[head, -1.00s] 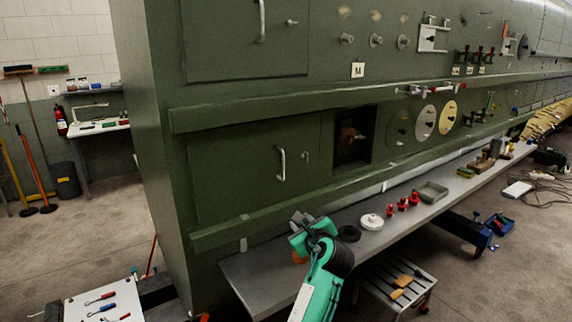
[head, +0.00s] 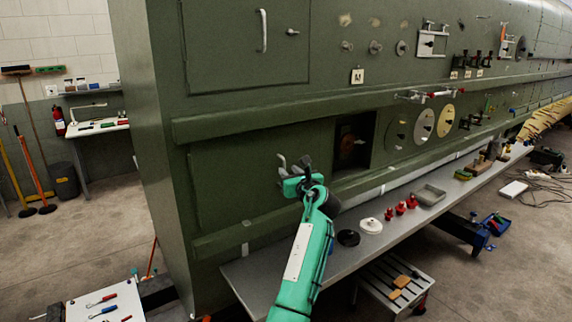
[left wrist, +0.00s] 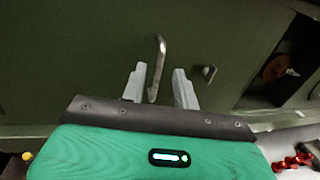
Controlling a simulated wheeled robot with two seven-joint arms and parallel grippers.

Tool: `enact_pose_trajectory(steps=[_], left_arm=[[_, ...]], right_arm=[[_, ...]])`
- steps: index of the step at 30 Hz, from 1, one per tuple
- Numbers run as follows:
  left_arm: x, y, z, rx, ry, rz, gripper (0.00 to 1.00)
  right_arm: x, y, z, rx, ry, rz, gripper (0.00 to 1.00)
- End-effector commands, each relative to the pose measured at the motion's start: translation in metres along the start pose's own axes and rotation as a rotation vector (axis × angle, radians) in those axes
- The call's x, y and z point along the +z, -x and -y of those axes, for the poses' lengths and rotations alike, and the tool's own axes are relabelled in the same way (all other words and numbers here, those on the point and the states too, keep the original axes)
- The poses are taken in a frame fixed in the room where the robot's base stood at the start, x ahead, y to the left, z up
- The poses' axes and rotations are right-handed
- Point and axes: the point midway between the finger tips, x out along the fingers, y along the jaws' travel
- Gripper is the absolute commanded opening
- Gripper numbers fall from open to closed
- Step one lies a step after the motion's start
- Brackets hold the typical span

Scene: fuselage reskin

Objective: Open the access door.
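The lower access door (head: 235,180) is a green panel, shut in the fuselage side. It fills much of the left wrist view (left wrist: 75,60). Its metal bar handle (left wrist: 158,65) stands upright there, with a small turn latch (left wrist: 209,73) to its right. My left gripper (head: 294,162) is in front of the door's right part and covers the handle in the head view. Its two grey fingers are apart in the left wrist view (left wrist: 158,85), with the handle's lower end showing between them. I cannot tell if they touch it. My right gripper is out of view.
A second shut door (head: 240,55) with its own handle (head: 263,30) and latch (head: 292,31) is above. An open recess (head: 354,142) lies right of the lower door. A grey shelf (head: 270,270) below holds several small parts. A ledge (head: 240,125) runs above the door.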

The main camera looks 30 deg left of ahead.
Motion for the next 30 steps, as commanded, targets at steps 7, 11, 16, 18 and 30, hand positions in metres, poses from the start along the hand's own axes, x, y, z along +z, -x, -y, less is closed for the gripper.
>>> enact_pose_trajectory(steps=[7, 11, 16, 18, 30], left_arm=[[0.001, -0.029, 0.0, 0.0, 0.0, 0.0, 0.3], [0.0, -0.033, 0.0, 0.0, 0.0, 0.0, 0.3], [-0.001, -0.034, 0.0, 0.0, 0.001, 0.0, 0.3], [-0.001, -0.034, 0.0, 0.0, 0.001, 0.0, 0.3], [-0.001, -0.033, 0.0, -0.001, 0.001, 0.0, 0.0]], right_arm=[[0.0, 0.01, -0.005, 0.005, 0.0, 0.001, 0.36], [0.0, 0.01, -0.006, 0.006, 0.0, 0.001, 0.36], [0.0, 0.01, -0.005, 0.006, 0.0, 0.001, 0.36], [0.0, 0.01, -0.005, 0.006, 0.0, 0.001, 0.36], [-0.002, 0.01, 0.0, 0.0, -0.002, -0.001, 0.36]])
